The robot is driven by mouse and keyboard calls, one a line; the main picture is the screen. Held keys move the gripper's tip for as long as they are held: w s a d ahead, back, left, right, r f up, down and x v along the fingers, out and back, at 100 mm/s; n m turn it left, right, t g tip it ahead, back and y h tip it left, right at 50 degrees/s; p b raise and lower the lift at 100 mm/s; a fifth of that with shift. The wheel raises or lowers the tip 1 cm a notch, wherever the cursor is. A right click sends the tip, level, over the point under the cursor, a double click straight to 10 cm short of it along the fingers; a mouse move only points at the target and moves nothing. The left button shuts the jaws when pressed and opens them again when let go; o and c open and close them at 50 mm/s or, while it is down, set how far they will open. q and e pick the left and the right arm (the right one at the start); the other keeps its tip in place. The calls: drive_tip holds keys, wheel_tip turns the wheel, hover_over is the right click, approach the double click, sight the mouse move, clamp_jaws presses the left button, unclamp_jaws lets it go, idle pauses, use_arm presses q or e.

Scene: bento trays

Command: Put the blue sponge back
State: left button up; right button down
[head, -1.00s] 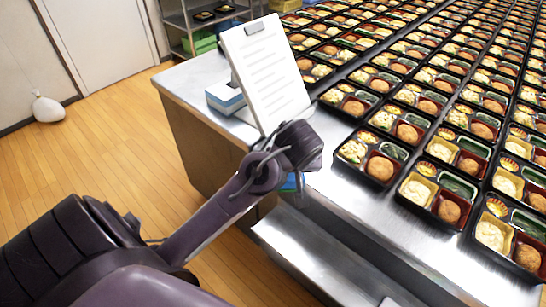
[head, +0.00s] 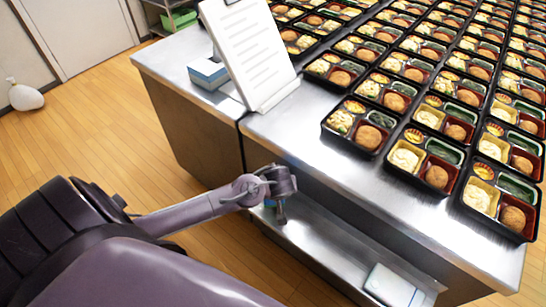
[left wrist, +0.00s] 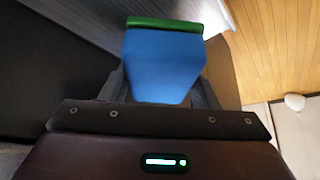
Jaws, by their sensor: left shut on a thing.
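The blue sponge (left wrist: 163,65) has a green layer along its far edge in the left wrist view. It sits between the two dark fingers of my left gripper (head: 279,212), which is shut on it. In the head view the gripper points down in front of the steel table's front side, above the lower shelf (head: 322,250). The sponge is mostly hidden there, with only a bit of blue beside the gripper. My right gripper is not in view.
The steel table (head: 330,170) carries many filled bento trays (head: 360,141). A clipboard with a paper sheet (head: 250,55) stands near its left edge, beside a blue and white box (head: 208,74). A pale flat item (head: 394,287) lies on the lower shelf's right part.

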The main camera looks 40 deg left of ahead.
use_arm(q)
drive_tip(key=shift+f+b, duration=0.3)
drive_tip(key=shift+f, duration=2.95)
drive_tip(key=shift+f, duration=0.2)
drive_tip(key=o, duration=0.9)
drive_tip(key=shift+r, duration=0.15)
drive_tip(key=shift+s+d+r, duration=0.1)
drive_tip(key=shift+r, duration=0.15)
drive_tip(key=v, duration=1.1)
drive_tip(key=shift+s+d+r, duration=0.1)
drive_tip(key=shift+r, duration=0.15)
